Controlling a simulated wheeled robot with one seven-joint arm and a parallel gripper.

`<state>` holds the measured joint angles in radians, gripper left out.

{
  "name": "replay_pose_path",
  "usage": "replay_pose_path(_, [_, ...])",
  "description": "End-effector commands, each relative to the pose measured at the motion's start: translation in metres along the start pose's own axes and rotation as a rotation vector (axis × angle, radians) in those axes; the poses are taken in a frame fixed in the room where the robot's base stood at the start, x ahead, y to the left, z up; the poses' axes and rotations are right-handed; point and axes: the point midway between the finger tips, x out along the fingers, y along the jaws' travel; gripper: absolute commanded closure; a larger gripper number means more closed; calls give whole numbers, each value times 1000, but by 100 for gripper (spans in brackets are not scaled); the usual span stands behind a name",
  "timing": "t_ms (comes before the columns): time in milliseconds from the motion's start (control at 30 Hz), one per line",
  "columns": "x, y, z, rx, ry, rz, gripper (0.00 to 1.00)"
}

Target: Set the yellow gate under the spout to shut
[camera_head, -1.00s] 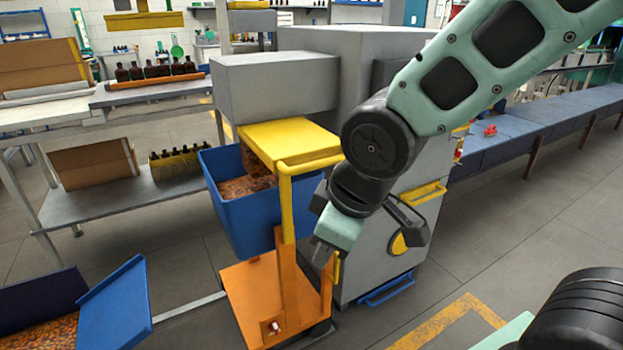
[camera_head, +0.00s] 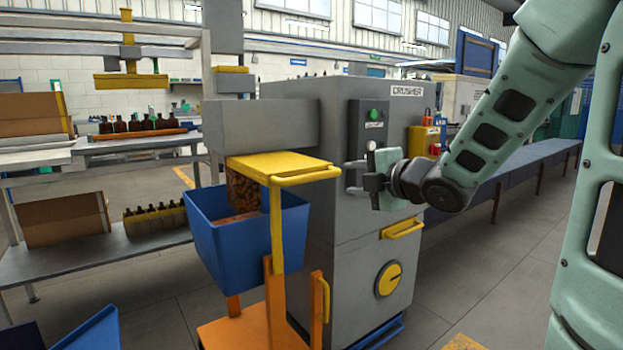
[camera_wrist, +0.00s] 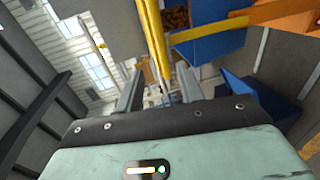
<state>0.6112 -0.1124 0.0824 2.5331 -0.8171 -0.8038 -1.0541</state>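The yellow gate (camera_head: 268,165) is a flat plate sticking out under the grey spout box (camera_head: 262,125) of the crusher. A yellow bar (camera_head: 310,176) runs along its front side. Brown pieces (camera_head: 245,192) show below the plate, above the blue bin (camera_head: 240,240). My gripper (camera_head: 350,177) is at about the bar's height, just right of its end in the picture; I cannot tell the gap in depth. In the wrist view my gripper (camera_wrist: 160,90) has its two fingers apart, with nothing clearly between them. A yellow bar (camera_wrist: 155,40) shows beyond them.
The crusher (camera_head: 350,240) stands behind my gripper, with a button panel (camera_head: 372,125) and a yellow dial (camera_head: 389,279). The bin is on an orange cart (camera_head: 255,330). A shelf (camera_head: 110,245) with bottles is at the left. Floor is clear at the lower right.

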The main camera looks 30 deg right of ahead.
Motion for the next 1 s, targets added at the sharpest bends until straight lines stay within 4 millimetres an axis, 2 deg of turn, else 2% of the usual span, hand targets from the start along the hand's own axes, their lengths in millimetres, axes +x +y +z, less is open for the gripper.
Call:
replay_pose_path(33, [8,2,-1,5,2,-5,62])
replay_pose_path(133, [13,7,-1,8,9,-5,62])
replay_pose_path(600, [35,5,-1,6,0,-6,62])
replay_pose_path(933, [66,4,-2,6,2,-5,62])
replay_pose_path(1000, [84,1,-1,3,1,-1,62])
